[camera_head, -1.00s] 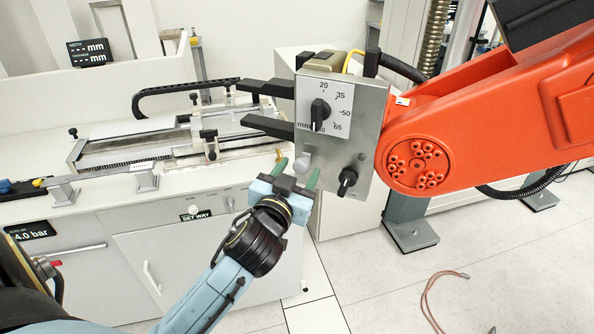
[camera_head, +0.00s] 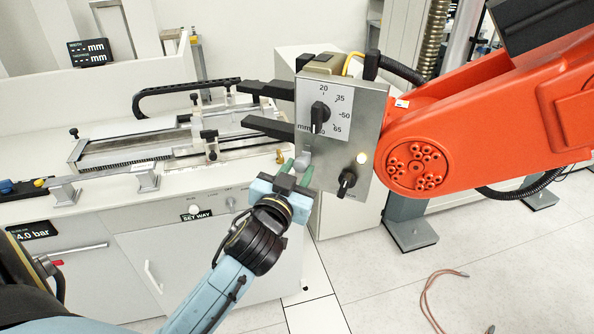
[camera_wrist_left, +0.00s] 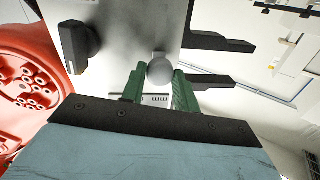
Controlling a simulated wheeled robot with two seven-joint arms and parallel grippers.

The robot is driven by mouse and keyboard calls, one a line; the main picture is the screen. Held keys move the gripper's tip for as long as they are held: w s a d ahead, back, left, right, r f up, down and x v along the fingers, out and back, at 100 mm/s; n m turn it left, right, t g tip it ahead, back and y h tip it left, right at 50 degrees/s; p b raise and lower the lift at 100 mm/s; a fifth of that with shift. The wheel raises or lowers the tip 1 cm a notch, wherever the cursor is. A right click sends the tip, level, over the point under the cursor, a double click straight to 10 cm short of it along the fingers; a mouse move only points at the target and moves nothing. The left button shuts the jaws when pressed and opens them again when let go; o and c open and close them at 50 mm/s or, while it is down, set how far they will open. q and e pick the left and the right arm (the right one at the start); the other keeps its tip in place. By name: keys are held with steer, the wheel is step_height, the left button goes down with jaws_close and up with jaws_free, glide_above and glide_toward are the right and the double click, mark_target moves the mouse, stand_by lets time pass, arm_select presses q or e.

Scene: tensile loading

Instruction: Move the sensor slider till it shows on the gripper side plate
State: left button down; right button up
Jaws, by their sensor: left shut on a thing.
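The grey gripper side plate (camera_head: 372,110) is upright at the end of the orange arm, with a dial marked 20, 35, 50, 65 and mm. A round grey slider knob (camera_head: 302,158) sits near its lower left edge; it also shows in the left wrist view (camera_wrist_left: 160,70). My left gripper (camera_head: 297,169) has its green fingers shut on this knob, one on each side. A small lamp (camera_head: 361,158) at the plate's lower right glows. In the left wrist view, a small mm scale shows between the fingers (camera_wrist_left: 157,92), partly hidden. My right gripper is not in view.
A black dial knob (camera_head: 319,116) and a lower black knob (camera_head: 347,183) stick out from the plate. Two black jaws (camera_head: 267,127) reach left from it. The orange arm (camera_head: 480,130) fills the right. A white bench (camera_head: 105,207) with a measuring rig stands left.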

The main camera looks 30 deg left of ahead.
arm_select(q)
steer(key=c, duration=1.1)
jaws_free()
steer(key=shift+o, duration=0.2)
steer(key=v, duration=1.3)
steer(key=shift+s+p, duration=0.15)
steer(key=shift+p, duration=0.15)
steer(key=shift+d, duration=0.1)
